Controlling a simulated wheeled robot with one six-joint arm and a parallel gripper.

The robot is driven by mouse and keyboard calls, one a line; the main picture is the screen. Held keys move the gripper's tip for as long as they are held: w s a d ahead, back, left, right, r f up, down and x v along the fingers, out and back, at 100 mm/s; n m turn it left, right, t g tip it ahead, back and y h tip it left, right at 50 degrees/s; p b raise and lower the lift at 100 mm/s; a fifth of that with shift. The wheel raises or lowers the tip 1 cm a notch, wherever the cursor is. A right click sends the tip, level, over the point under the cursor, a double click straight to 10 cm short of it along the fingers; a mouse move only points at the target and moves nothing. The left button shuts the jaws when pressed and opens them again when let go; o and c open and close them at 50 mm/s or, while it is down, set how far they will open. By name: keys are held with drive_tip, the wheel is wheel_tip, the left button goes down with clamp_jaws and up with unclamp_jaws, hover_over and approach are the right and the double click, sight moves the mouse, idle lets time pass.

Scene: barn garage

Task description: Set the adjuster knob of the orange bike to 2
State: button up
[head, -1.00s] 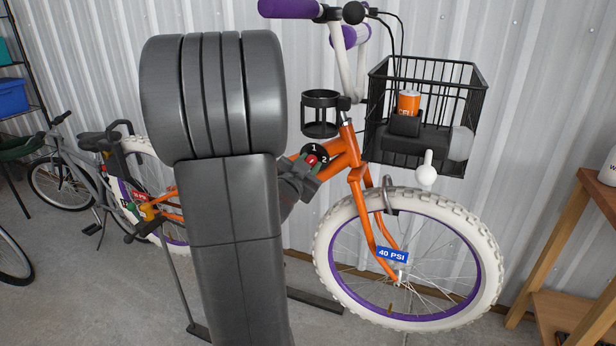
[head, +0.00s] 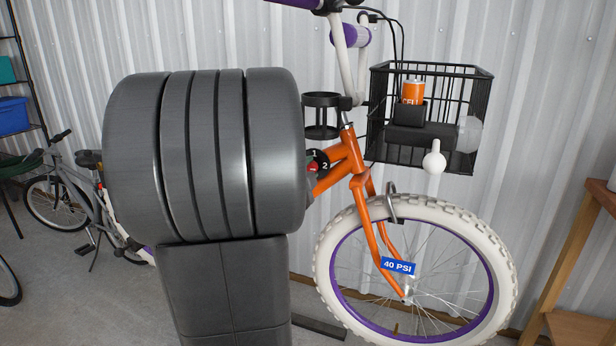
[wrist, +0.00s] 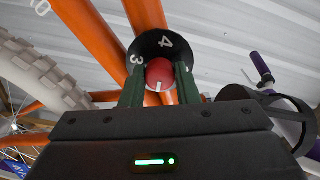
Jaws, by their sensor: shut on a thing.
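The orange bike (head: 342,172) stands by the wall, its rear part hidden behind my arm in the head view. Its black round dial (head: 322,156) shows 1 and 2 there; in the wrist view the dial (wrist: 152,44) shows 3 and 4. The red adjuster knob (wrist: 160,72) sits at the dial's centre, with a short white mark at its lower side in the wrist view. My gripper (wrist: 159,80) has its green fingers on either side of the knob, shut on it. In the head view my arm hides most of the gripper, and the knob's mark cannot be read.
A black wire basket (head: 474,108) with an orange can-like cell (head: 413,91) hangs at the bike's front. A black cup holder (head: 321,117) is just above the dial. A wooden stand (head: 575,250) is at right. A grey bike (head: 62,195) stands behind at left.

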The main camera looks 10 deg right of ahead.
drive_tip(key=shift+m, duration=0.3)
idle(0.4)
drive_tip(key=o, duration=1)
drive_tip(key=p+v, duration=0.1)
drive_tip(key=v, duration=1.2)
drive_tip(key=shift+s+a+p, duration=0.25)
drive_tip(key=shift+s+p, duration=0.1)
drive_tip(key=b+x, duration=0.2)
drive_tip(key=x, duration=1.2)
drive_tip(key=shift+s+a, duration=0.1)
